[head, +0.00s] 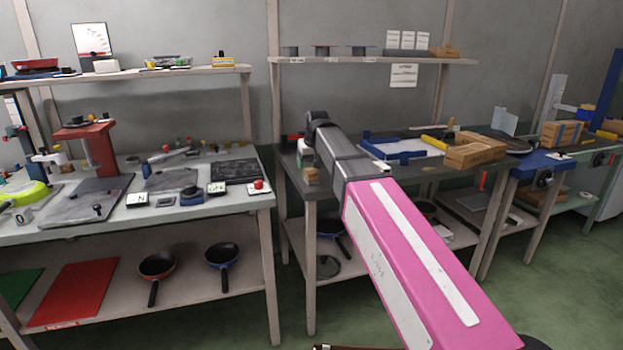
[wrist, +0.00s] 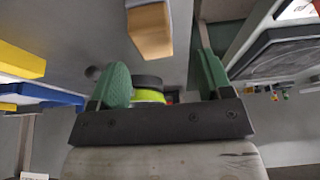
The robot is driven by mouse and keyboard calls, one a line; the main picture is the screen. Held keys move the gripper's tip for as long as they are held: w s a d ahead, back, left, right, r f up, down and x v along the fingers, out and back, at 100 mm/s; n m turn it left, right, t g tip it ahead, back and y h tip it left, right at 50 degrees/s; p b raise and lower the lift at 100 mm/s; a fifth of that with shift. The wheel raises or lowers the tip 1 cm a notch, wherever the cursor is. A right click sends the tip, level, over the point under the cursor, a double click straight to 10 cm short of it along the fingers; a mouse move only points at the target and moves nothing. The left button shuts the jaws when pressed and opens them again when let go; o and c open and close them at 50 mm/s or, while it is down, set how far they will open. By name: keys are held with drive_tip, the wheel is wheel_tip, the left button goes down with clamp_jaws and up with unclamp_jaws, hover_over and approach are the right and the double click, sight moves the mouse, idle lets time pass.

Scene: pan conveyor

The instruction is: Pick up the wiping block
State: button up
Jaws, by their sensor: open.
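I take the small tan block (head: 312,176) at the left front corner of the middle bench to be the wiping block. In the wrist view the tan block (wrist: 150,32) lies at top centre, beyond and between the green fingertips, with its top cut off by the frame. My gripper (wrist: 160,75) is open, its two green fingers apart, and holds nothing. In the head view my gripper (head: 304,157) is small, hanging just above and behind the block. Whether a finger touches the block cannot be told.
Yellow-green and black shapes (wrist: 149,90) show between the finger bases, mostly hidden. A blue-edged tray (head: 395,152) and a cardboard box (head: 473,154) stand to the right on the bench. A dark slab (head: 236,171) lies on the left bench, across a narrow gap.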

sight(311, 172)
drive_tip(key=shift+d+x, duration=0.2)
drive_tip(key=shift+x, duration=1.1)
drive_tip(key=shift+d+x, duration=0.2)
drive_tip(key=shift+x, duration=1.05)
drive_tip(key=shift+s+f, duration=0.1)
drive_tip(key=shift+s, duration=0.05)
drive_tip(key=c, duration=0.9)
